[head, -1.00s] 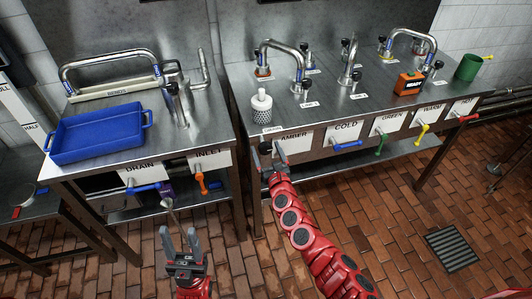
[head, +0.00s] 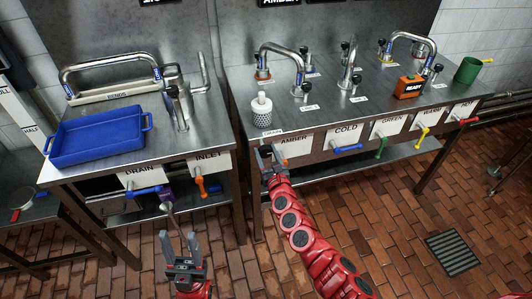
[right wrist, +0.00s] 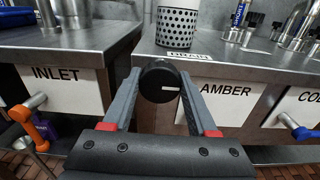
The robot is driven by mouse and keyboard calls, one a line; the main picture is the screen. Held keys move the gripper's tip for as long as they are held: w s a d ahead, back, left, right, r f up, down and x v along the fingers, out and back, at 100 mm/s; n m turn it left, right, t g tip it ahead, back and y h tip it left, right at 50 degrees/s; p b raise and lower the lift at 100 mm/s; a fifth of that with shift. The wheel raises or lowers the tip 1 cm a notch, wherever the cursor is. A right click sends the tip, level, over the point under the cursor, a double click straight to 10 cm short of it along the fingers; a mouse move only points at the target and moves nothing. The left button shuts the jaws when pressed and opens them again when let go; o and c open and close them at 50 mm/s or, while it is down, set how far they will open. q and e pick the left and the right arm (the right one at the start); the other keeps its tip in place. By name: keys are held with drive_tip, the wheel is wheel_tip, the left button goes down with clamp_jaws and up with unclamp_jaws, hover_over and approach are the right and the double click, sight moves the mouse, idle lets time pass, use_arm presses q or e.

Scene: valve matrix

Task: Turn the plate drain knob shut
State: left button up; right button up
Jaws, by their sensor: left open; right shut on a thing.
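The plate drain knob (right wrist: 158,82) is a round black knob with a short white mark, lying about level and pointing right in the right wrist view. It sits at the front left corner of the right-hand counter, below the small DRAIN label (right wrist: 190,54). My right gripper (right wrist: 162,92) is shut on the knob, with one finger on each side. In the head view, my right gripper (head: 270,156) is at that counter corner and largely hides the knob. My left gripper (head: 180,244) is open and empty, low in front of the left counter.
A white perforated cup (head: 262,112) stands on the right counter (head: 320,118) above the knob. The AMBER sign (head: 295,146) is just right of it. The left counter holds a blue tray (head: 98,138); a blue DRAIN handle (head: 146,190) and orange INLET handle (head: 201,187) are below.

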drive_tip(key=m+b, duration=0.1)
drive_tip(key=m, duration=0.3)
drive_tip(key=shift+m, duration=0.4)
drive_tip(key=m+b, duration=0.1)
drive_tip(key=m, duration=0.3)
drive_tip(key=shift+d+m, duration=0.1)
drive_tip(key=shift+m, duration=0.2)
drive_tip(key=m+b, duration=0.1)
drive_tip(key=m, duration=0.3)
drive_tip(key=shift+m, duration=2.3)
drive_tip(key=o, duration=1.4)
